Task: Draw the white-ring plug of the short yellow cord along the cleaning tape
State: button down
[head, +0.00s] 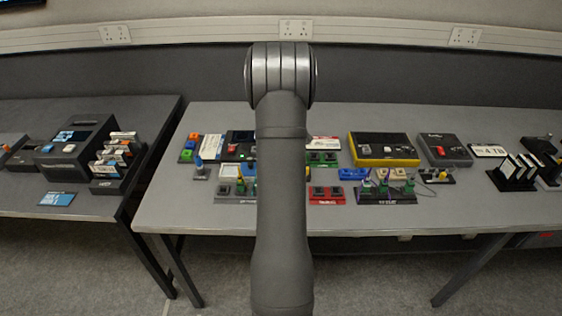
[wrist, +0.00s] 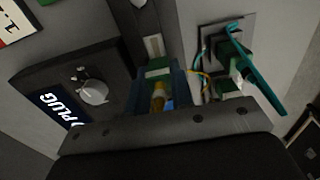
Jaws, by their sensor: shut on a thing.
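My gripper (wrist: 159,86) shows in the wrist view, with its dark body along the bottom; in the head view it is hidden behind my arm. It is shut on a small plug (wrist: 158,97), of which a yellow part shows between the fingers with some blue beside it. A white ring on it cannot be made out. A green piece (wrist: 158,72) lies just beyond the fingertips. Past that, a pale strip (wrist: 153,46) sits in a dark holder; I cannot tell whether it is the cleaning tape. A thin yellow-orange cord (wrist: 200,78) shows to the right.
In the wrist view, a dark box with a silver knob (wrist: 94,92) and a "PLUG" label is close on the left. In the head view, a yellow-edged device (head: 384,149) stands right of my arm.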

jog(key=shift+a, duration=0.75)
dwell(0.9)
jog(key=shift+d, duration=1.9)
dwell(2.0)
jog(key=shift+r, duration=0.1)
jog(key=shift+r, duration=2.65)
